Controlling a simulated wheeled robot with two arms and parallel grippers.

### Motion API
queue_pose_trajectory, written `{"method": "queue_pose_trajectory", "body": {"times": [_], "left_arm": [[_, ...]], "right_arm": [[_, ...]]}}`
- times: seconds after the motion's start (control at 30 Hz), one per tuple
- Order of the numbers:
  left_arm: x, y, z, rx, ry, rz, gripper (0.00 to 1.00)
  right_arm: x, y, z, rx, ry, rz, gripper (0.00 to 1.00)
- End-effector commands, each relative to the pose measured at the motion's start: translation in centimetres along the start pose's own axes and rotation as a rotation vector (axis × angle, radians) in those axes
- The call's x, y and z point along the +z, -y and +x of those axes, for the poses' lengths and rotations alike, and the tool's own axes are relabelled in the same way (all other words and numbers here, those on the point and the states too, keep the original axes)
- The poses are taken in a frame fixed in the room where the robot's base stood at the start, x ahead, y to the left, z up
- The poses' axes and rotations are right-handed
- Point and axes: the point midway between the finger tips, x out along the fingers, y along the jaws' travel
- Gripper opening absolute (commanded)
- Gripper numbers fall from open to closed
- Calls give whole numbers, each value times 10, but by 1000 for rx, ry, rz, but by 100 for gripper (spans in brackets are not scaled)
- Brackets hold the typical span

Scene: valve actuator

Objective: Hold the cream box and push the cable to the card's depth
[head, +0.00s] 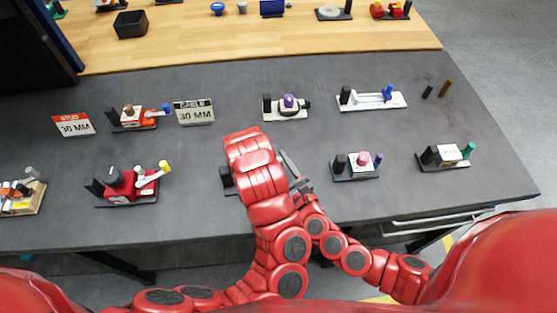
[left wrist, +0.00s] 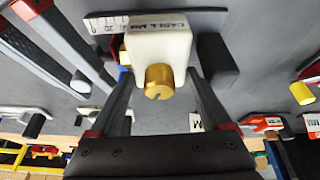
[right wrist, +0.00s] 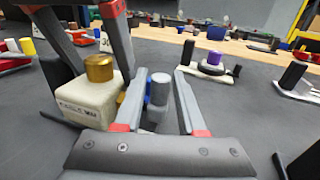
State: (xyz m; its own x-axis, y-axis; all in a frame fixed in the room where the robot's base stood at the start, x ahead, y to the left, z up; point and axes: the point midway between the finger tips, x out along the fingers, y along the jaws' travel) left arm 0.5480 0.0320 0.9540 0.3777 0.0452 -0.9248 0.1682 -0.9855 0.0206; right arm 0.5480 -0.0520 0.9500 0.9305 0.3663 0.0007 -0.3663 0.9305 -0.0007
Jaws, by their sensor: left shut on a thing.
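The cream box (left wrist: 150,45), with a brass knob (left wrist: 158,82) and a "CABLE MM" label, sits between the fingers of my left gripper (left wrist: 160,78), which is shut on it. It also shows in the right wrist view (right wrist: 85,98), on a dark base. My right gripper (right wrist: 160,100) is open beside the box, its fingers either side of a grey cylinder (right wrist: 160,88), with a blue piece (right wrist: 148,92) just behind. I cannot tell whether the fingers touch the cylinder. In the head view my left arm hides the box. The card (head: 194,112) reads "CABLE 30 MM".
A second card (head: 74,124) reads "STUD 30 MM". A red device (head: 122,188) stands to the left, and a pink-topped one (head: 357,165) to the right of my grippers. A purple-knobbed device (head: 287,106) stands behind. The dark table is clear between the devices.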

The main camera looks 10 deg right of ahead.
Motion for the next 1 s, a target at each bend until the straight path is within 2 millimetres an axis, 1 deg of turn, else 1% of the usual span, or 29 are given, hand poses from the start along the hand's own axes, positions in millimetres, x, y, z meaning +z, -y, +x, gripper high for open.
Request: {"method": "queue_pose_trajectory", "body": {"times": [0.07,0.1,0.27,0.3,1.0], "left_arm": [[0,0,0,0,0,-1,0],[0,0,0,0,0,-1,0],[0,0,0,0,0,-1,0],[0,0,0,0,0,-1,0],[0,0,0,-1,-1,-2,0]], "right_arm": [[0,0,0,0,0,0,37],[0,0,0,0,0,0,30],[0,0,0,0,0,0,1],[0,0,0,0,0,0,0],[0,0,0,1,1,0,0]]}}
